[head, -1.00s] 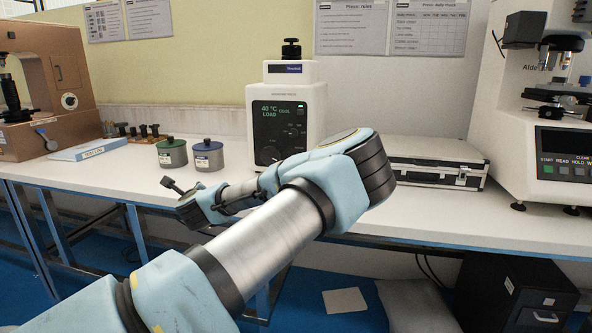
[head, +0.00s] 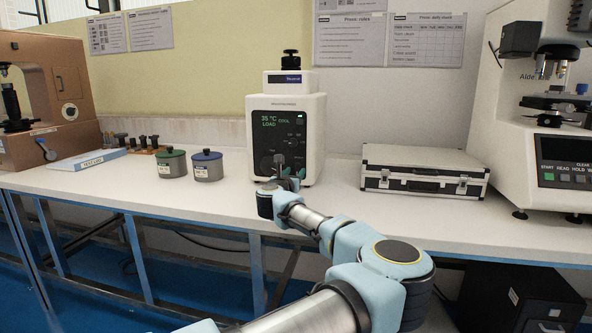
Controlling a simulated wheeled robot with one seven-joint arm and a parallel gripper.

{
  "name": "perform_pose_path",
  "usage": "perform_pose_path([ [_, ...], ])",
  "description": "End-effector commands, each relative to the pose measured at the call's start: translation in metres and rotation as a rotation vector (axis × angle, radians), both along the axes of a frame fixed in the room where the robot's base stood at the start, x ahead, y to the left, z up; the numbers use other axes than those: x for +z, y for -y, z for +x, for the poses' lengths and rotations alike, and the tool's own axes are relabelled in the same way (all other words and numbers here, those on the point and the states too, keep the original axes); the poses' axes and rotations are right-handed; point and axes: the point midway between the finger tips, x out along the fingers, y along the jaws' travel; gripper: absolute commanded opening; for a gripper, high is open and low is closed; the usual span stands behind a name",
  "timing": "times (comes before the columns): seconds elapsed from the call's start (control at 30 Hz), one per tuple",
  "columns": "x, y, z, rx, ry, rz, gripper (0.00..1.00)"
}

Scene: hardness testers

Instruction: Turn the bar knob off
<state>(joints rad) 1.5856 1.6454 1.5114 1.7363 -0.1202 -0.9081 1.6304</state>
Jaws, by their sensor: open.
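The white mounting press (head: 313,140) stands on the bench, with a dark front panel (head: 262,143) and a green display (head: 276,122) that reads about "35 °C COOL LOAD". Small controls show on the panel, including a round one at its left. My gripper (head: 281,163) is open in front of the panel's lower part, seen small and from behind. It covers that part, so I cannot clearly make out the bar knob or whether the fingers touch it.
Left of the press stand a green-lidded jar (head: 173,165) and a blue-lidded jar (head: 207,167), with a test log binder (head: 88,160) further left. A silver case (head: 423,173) lies to the right, before a large tester (head: 548,155). The bench front (head: 110,187) is clear.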

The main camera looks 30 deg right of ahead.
Motion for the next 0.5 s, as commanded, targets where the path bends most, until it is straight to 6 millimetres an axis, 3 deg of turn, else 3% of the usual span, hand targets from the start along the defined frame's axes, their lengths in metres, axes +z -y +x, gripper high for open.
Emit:
perform_pose_path([
  [0.2,0.000,0.016,0.017,0.000,0.000,0.000,0.47],
  [0.5,0.000,0.019,0.021,0.002,0.000,0.000,0.47],
])
